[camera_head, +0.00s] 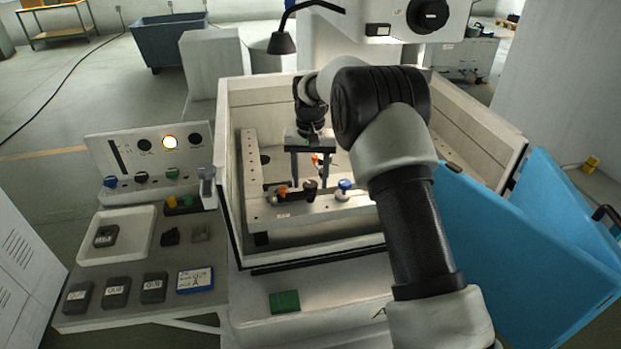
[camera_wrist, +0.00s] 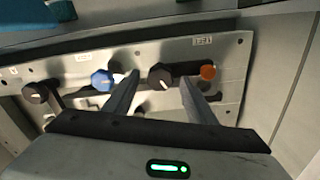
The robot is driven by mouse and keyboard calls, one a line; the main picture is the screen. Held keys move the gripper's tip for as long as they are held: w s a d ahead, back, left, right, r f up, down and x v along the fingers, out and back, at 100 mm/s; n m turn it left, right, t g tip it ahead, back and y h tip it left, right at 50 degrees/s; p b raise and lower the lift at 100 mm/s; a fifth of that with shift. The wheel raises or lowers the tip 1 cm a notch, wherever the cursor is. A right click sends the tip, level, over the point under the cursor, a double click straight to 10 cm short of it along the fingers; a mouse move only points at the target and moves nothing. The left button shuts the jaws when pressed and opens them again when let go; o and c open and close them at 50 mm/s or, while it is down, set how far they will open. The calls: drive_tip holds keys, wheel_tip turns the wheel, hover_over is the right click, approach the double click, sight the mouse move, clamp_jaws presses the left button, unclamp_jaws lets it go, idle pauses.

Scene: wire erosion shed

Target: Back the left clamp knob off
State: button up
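A row of knobs sits on the pale fixture rail (camera_head: 285,212) in the machine tank. The leftmost is an orange knob (camera_head: 282,191), with a black knob (camera_head: 310,187) beside it and a blue knob (camera_head: 345,186) to the right. In the wrist view the order is reversed: orange knob (camera_wrist: 208,72) right, black knob (camera_wrist: 160,77) in the middle, blue knob (camera_wrist: 103,80) left. My gripper (camera_head: 310,181) points down, fingers apart. In the wrist view my gripper (camera_wrist: 160,80) has its fingertips either side of the black knob; contact cannot be told.
Tank walls (camera_head: 238,170) surround the fixture on all sides. Another dark knob (camera_wrist: 35,92) lies further along in the wrist view. A control panel (camera_head: 150,160), a white tray (camera_head: 85,247) and several dark blocks stand at left. A blue door (camera_head: 530,240) stands open at right.

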sight(311, 184)
wheel_tip(311, 184, up, 17)
drive_tip(key=shift+r, duration=0.2)
idle(0.5)
